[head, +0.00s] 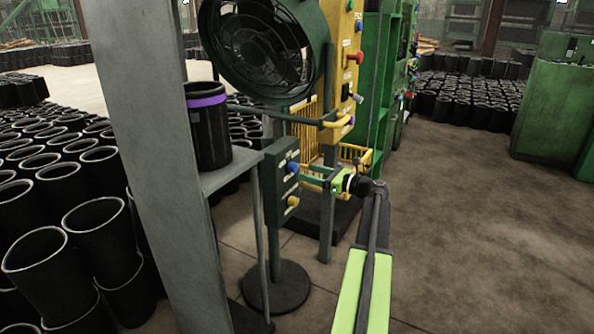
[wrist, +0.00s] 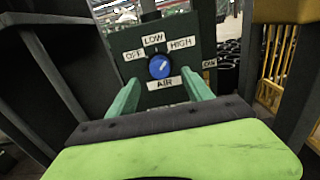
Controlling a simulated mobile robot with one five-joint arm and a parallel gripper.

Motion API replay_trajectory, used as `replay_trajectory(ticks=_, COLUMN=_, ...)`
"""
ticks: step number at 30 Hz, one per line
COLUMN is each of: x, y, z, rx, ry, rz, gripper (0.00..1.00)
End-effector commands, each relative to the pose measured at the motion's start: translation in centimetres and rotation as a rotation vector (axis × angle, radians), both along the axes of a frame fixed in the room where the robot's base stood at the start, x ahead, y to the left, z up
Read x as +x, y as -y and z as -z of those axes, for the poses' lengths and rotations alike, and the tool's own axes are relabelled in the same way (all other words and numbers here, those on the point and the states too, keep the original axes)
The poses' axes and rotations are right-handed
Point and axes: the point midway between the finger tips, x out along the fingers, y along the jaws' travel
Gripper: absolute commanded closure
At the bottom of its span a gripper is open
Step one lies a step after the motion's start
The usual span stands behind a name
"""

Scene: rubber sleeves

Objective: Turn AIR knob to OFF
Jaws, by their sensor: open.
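The AIR knob (wrist: 160,66) is a round blue dial on a dark green panel (wrist: 192,50) in the wrist view. White labels read OFF at its left, LOW above, HIGH at its right and AIR below. A faint light mark on it seems to point up right, towards HIGH. The knob (head: 292,168) also shows on the post-mounted control box (head: 270,190) in the head view. My gripper (wrist: 160,75) is open, its two green fingers on either side of and slightly below the knob. In the head view my gripper (head: 304,173) is close to the box; contact cannot be told.
A yellow knob (head: 293,201) sits lower on the box. A grey shelf post (head: 150,150) stands at left, with a black sleeve with a purple band (head: 209,130) on its shelf. A large fan (head: 262,45) and a yellow panel (head: 345,70) stand behind. Floor at right is clear.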

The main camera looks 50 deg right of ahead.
Motion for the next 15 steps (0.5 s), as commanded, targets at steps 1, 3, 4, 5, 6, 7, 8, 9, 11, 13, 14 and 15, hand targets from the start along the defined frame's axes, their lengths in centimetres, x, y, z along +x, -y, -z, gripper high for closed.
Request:
replay_trajectory(ticks=1, x=1.3, y=-0.2, z=0.0, rx=0.0, ry=0.0, rz=-0.002, gripper=0.41)
replay_trajectory(ticks=3, x=2.7, y=-0.6, z=0.0, rx=0.0, ry=0.0, rz=-0.002, gripper=0.41)
replay_trajectory(ticks=4, x=3.2, y=-0.7, z=0.0, rx=0.0, ry=0.0, rz=-0.001, gripper=0.41)
replay_trajectory(ticks=5, x=3.7, y=-0.9, z=0.0, rx=0.0, ry=0.0, rz=-0.001, gripper=0.41)
replay_trajectory(ticks=6, x=4.3, y=-1.0, z=0.0, rx=0.0, ry=0.0, rz=-0.002, gripper=0.41)
replay_trajectory(ticks=7, x=4.6, y=-1.1, z=0.0, rx=0.0, ry=0.0, rz=-0.001, gripper=0.41)
replay_trajectory(ticks=8, x=4.9, y=-1.1, z=0.0, rx=0.0, ry=0.0, rz=0.0, gripper=0.41)
replay_trajectory(ticks=9, x=5.2, y=-1.2, z=0.0, rx=0.0, ry=0.0, rz=0.0, gripper=0.41)
replay_trajectory(ticks=11, x=5.5, y=-1.3, z=0.0, rx=-0.001, ry=0.0, rz=0.001, gripper=0.41)
replay_trajectory(ticks=13, x=5.7, y=-1.4, z=0.0, rx=-0.001, ry=0.0, rz=0.001, gripper=0.41)
replay_trajectory(ticks=14, x=5.7, y=-1.4, z=0.0, rx=-0.001, ry=0.0, rz=0.001, gripper=0.41)
replay_trajectory(ticks=15, x=5.7, y=-1.4, z=0.0, rx=-0.001, ry=0.0, rz=0.001, gripper=0.41)
